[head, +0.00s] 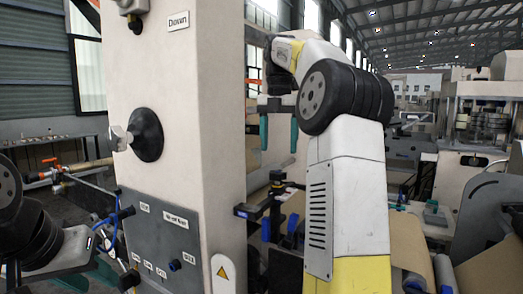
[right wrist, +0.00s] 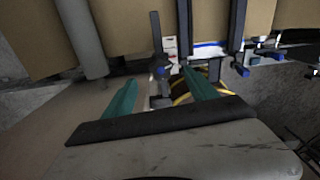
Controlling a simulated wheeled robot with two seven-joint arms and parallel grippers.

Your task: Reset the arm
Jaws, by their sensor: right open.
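My right arm rises through the middle of the head view, and its gripper (head: 279,136) hangs beside the right side of a cream machine column (head: 180,80). Its two teal fingers point down and stand apart with nothing between them. In the right wrist view the same gripper (right wrist: 160,88) is open above dark bars and a striped yellow-black part (right wrist: 190,92). My left arm enters at the lower left. Teal parts of its gripper (head: 98,275) show low in front of the grey control panel (head: 165,240), and its opening is unclear. Which part is the task's arm is unclear.
The column carries a black round knob (head: 146,134) and a "Down" label (head: 179,21). Brown paper rolls (right wrist: 130,25) and a grey roller (right wrist: 82,38) lie ahead in the wrist view. Blue-tipped clamps (head: 268,228) and bars crowd the space below the right gripper.

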